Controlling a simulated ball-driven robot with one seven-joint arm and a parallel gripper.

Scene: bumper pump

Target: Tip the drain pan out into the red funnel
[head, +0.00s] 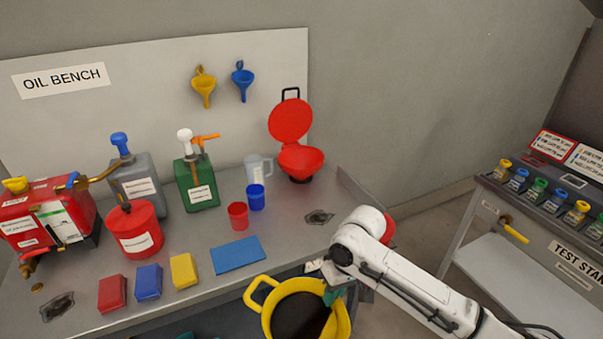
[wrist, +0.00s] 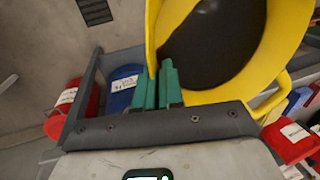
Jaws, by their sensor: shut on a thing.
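The drain pan (head: 258,299) is yellow, with dark liquid in it, and hangs in front of the bench's front edge in the head view. My gripper (head: 335,290) is shut on its right side. In the wrist view the green fingers (wrist: 162,85) close on the wall of the pan (wrist: 292,40), and dark liquid shows inside. The red funnel (head: 301,162) stands at the back right of the bench, its round red lid raised behind it. The pan is well apart from the funnel, nearer to me.
The bench (head: 205,240) holds a blue cup (head: 256,197), a red cup (head: 238,216), a clear jug (head: 258,168) and a flat blue pad (head: 238,254). Pump cans stand at the left. The bench's right part before the funnel is mostly clear. A test stand (head: 545,215) is at the right.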

